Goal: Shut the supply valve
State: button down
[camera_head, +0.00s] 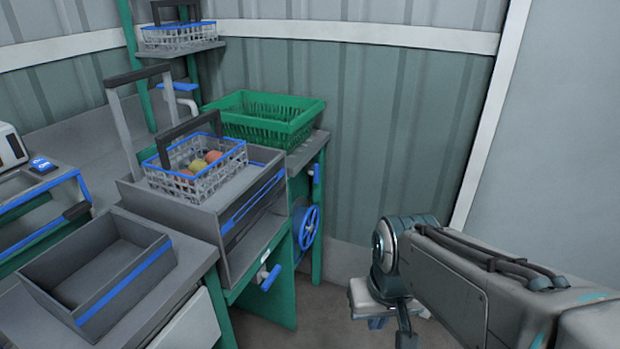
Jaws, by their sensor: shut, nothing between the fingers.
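A blue spoked handwheel (307,228), which looks like the supply valve, is mounted upright on the side of the green bench, below the green crate. Its near side faces right, toward open floor. How far it is turned cannot be told. My gripper (390,318) is low at the right of the handwheel, apart from it, and partly hidden by my own wrist. It is shut and holds nothing.
A blue-handled tap (180,87) stands behind the grey box. A green crate (262,122) sits above the handwheel. A wire basket (195,165) holds several tomatoes. A grey tray (100,275) is at lower left. Floor between bench and arm is clear.

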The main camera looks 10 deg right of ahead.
aim_at(316, 172)
jog(key=z, duration=0.25)
jog(key=i, duration=1.4)
jog(key=u, duration=0.45)
